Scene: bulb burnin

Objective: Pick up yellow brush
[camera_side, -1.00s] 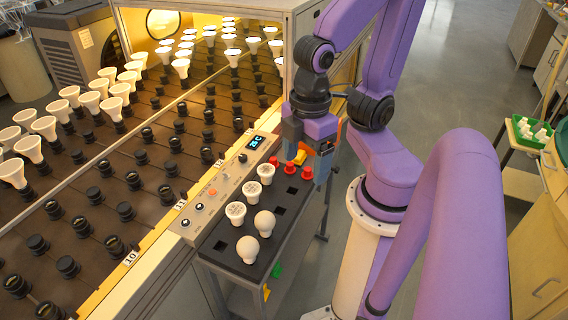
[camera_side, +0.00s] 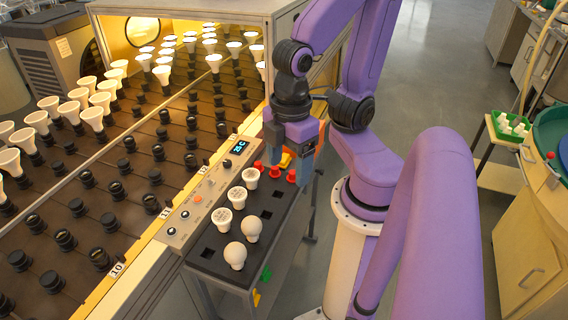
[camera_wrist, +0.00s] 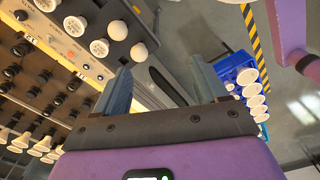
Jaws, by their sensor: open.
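A small yellow thing (camera_side: 286,160), which may be the yellow brush, shows at the far end of the dark socket tray (camera_side: 222,262), beyond the red pieces. It is largely hidden by my gripper, so its shape and handle are unclear. My gripper (camera_side: 289,172) points down around this spot, with one finger on each side of the yellow patch in the picture. Whether it touches anything is unclear. In the wrist view my gripper (camera_wrist: 160,68) has its fingers well apart with nothing held between them. I cannot make out a yellow brush there.
Several red pieces (camera_side: 275,172) sit close by my fingers. White bulbs (camera_side: 235,254) stand in the tray beside a control panel (camera_side: 205,195). A burn-in rack (camera_side: 120,170) fills the left. The wrist view shows a blue crate of bulbs (camera_wrist: 237,76) right of my fingers.

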